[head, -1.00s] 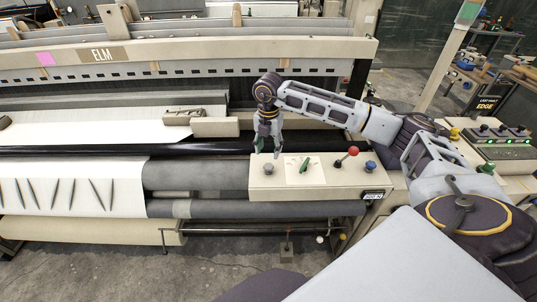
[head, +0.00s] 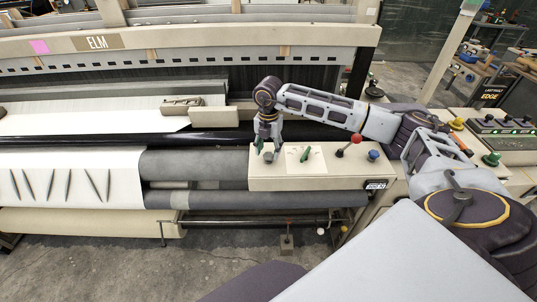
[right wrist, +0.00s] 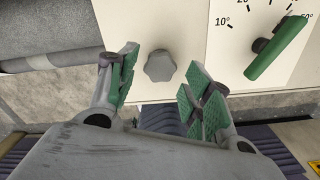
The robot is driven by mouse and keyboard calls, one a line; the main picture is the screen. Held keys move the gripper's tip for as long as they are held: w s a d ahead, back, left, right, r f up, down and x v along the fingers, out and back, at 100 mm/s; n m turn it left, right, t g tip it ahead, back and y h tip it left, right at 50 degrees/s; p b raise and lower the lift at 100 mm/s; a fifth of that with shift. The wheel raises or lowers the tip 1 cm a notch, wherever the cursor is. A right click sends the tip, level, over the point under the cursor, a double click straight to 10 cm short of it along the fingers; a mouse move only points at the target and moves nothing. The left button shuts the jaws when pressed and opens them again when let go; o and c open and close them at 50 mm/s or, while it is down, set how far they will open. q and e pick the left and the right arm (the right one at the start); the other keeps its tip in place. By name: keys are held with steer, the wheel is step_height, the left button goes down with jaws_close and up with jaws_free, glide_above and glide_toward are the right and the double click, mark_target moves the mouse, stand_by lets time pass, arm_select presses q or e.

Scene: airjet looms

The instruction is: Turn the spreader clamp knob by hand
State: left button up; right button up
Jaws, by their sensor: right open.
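A grey lobed knob (head: 268,157) stands at the left end of a cream control panel (head: 345,182). My right gripper (head: 268,149) is over it, pointing down. In the right wrist view the knob (right wrist: 160,66) sits between the two spread green-padded fingertips of my right gripper (right wrist: 158,72). There is a gap on each side, so the fingers do not grip it. The jaws are open and empty. My left gripper is out of view.
Right of the knob are a green pointer handle (right wrist: 278,48) on a degree scale, a red ball lever (head: 355,139) and a blue knob (head: 373,155). A dark roller (head: 195,165) lies left of the panel. White cloth (head: 115,180) covers the left.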

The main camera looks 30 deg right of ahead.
steer(key=shift+f+b, duration=0.3)
steer(key=shift+f, duration=0.55)
steer(key=c, duration=0.7)
steer(key=shift+c, duration=0.2)
